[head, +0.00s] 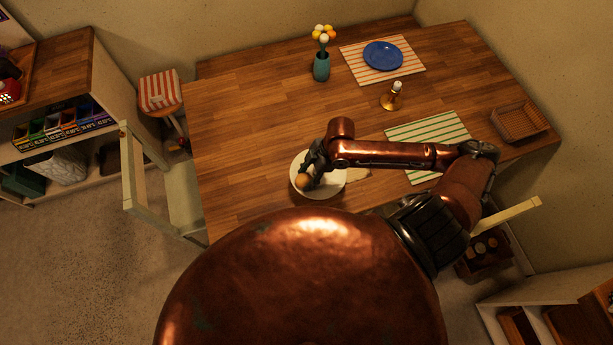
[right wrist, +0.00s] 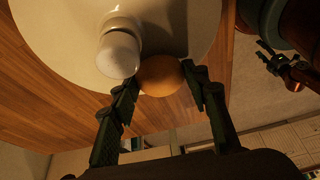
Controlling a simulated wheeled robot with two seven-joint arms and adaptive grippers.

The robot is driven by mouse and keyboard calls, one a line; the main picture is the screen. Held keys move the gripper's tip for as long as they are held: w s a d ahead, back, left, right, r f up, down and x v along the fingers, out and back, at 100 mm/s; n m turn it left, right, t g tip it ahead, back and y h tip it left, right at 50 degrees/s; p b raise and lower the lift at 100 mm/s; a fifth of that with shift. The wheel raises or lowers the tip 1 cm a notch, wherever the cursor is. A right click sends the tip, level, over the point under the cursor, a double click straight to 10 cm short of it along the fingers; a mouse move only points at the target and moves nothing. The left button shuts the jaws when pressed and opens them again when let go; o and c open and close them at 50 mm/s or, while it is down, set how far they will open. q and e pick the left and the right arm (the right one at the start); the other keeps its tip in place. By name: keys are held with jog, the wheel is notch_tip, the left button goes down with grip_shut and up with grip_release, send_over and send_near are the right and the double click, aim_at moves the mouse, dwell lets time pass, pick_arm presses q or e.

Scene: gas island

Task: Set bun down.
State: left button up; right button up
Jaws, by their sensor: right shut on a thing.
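The round brown bun (head: 304,181) is between the fingers of my right gripper (head: 309,174), which is shut on it. In the right wrist view the bun (right wrist: 160,75) shows between the two dark fingers (right wrist: 161,80), over the rim of the white plate (right wrist: 62,45). In the head view the plate (head: 331,185) lies near the table's front edge, with the gripper over its left part. Whether the bun touches the plate I cannot tell. My left gripper (right wrist: 270,58) seems to show small and dark at the right of the wrist view; its opening is unclear.
The wooden table (head: 250,120) holds a flower vase (head: 321,66), blue plate (head: 383,55), candle holder (head: 391,98), green-striped mat (head: 428,132) and wicker basket (head: 519,122). A white cylinder (right wrist: 118,54) is beside the bun in the wrist view. The table's left part is clear.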

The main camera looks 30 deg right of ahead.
jog(key=o, duration=1.2)
jog(key=shift+c, duration=0.2)
jog(key=p+v, duration=0.1)
jog(key=v, duration=1.1)
